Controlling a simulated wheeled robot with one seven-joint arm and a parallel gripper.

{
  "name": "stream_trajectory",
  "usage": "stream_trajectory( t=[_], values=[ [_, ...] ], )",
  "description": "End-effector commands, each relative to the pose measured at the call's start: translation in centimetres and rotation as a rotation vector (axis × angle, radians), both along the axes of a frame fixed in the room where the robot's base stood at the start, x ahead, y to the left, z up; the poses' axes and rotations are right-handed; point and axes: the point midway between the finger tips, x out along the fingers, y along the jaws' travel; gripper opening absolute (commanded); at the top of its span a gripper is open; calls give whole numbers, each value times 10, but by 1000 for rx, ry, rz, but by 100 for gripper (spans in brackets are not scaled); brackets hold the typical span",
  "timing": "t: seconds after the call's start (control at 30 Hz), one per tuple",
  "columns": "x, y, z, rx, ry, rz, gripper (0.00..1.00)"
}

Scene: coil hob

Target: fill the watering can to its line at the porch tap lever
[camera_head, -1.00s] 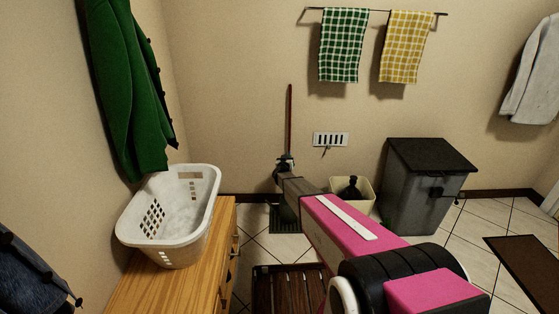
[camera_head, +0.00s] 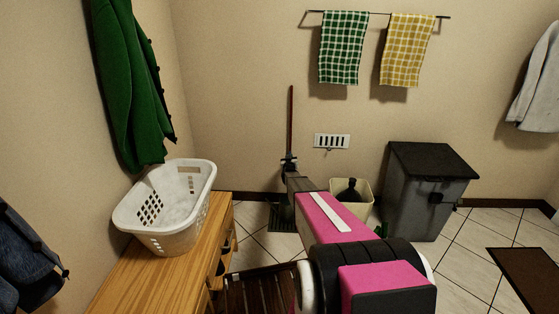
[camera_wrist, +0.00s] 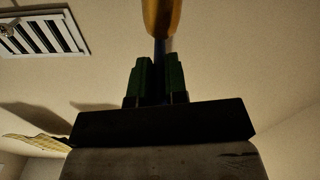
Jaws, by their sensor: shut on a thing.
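My gripper (camera_head: 289,163) is at the far end of my outstretched arm, before the back wall. It is shut on an upright brown rod (camera_head: 291,115) that rises above it. In the wrist view the dark green fingers (camera_wrist: 158,82) close around a dark blue stem, with the rod's orange-brown part (camera_wrist: 162,18) above. What the rod belongs to, and its lower end, I cannot tell. I see no watering can, tap or lever that I can make out.
A white laundry basket (camera_head: 168,215) stands on a wooden cabinet (camera_head: 150,278) at left. A beige bin (camera_head: 365,203) with a dark thing inside and a grey lidded bin (camera_head: 418,205) stand right of my gripper. A dark green ribbed thing (camera_head: 282,218) lies below.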

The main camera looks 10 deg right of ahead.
Motion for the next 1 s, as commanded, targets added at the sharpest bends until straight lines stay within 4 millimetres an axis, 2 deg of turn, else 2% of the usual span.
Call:
stream_trajectory(
  t=[0.1, 0.4, 0.43, 0.5, 0.83, 1.0],
  values=[
    [-1, -10, 1, 0, 1, -2, 0],
    [-2, -10, 0, 1, 1, -1, 0],
    [-2, -10, 0, 1, 1, -1, 23],
    [-2, -10, 0, 1, 1, -1, 39],
    [-4, -9, 0, 2, 2, -2, 39],
    [-16, -5, 1, 2, 3, -1, 39]
  ],
)
